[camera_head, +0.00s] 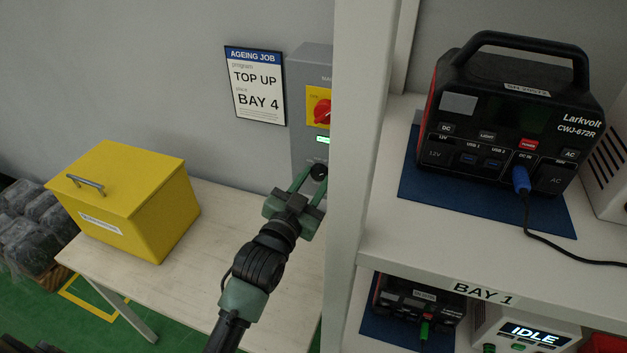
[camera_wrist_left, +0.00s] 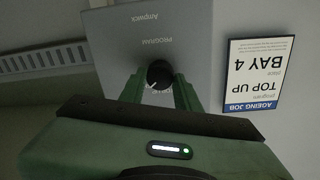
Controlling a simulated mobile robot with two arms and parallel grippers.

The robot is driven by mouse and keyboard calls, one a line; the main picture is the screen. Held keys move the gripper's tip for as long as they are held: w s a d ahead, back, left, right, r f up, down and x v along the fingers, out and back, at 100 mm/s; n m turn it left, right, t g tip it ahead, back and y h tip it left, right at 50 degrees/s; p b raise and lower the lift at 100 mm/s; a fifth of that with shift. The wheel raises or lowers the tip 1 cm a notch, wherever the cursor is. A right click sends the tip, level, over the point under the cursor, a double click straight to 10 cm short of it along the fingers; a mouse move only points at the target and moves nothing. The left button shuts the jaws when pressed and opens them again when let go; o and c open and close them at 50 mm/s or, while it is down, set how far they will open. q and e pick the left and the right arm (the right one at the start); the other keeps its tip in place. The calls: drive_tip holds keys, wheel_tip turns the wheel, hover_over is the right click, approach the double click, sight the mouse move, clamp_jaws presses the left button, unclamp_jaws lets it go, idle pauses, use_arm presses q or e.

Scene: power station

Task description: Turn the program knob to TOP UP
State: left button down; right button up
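The black program knob (camera_wrist_left: 159,73) sits on the grey panel (camera_wrist_left: 190,30) below a PROGRAM label, which reads upside down in the left wrist view. A white pointer mark shows at the knob's lower left there. In the head view the knob (camera_head: 319,171) is small and partly behind the fingers. My left gripper (camera_wrist_left: 160,88) has its two green fingers apart, one on each side of the knob; I cannot tell whether they touch it. It also shows in the head view (camera_head: 312,180). The job sign (camera_head: 257,86) reads TOP UP, BAY 4. My right gripper is out of view.
A white shelf post (camera_head: 358,150) stands close right of my left gripper and hides part of the panel. A red knob (camera_head: 322,110) is higher on the panel. A yellow box (camera_head: 130,200) stands on the table (camera_head: 205,250). Power stations (camera_head: 515,115) fill the right shelves.

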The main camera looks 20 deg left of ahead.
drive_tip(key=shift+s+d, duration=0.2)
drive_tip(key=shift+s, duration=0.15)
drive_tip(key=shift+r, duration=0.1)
use_arm(q)
drive_tip(key=n+p, duration=0.1)
drive_tip(key=n, duration=0.3)
drive_tip(key=shift+p, duration=0.4)
drive_tip(key=n+p, duration=0.1)
drive_tip(key=n, duration=0.2)
drive_tip(key=shift+f+n+t+y+p, duration=0.1)
drive_tip(key=shift+n+t+y+p, duration=0.3)
drive_tip(key=shift+n, duration=1)
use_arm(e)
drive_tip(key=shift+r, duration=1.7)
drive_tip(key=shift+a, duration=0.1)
use_arm(q)
drive_tip(key=c, duration=1)
unclamp_jaws()
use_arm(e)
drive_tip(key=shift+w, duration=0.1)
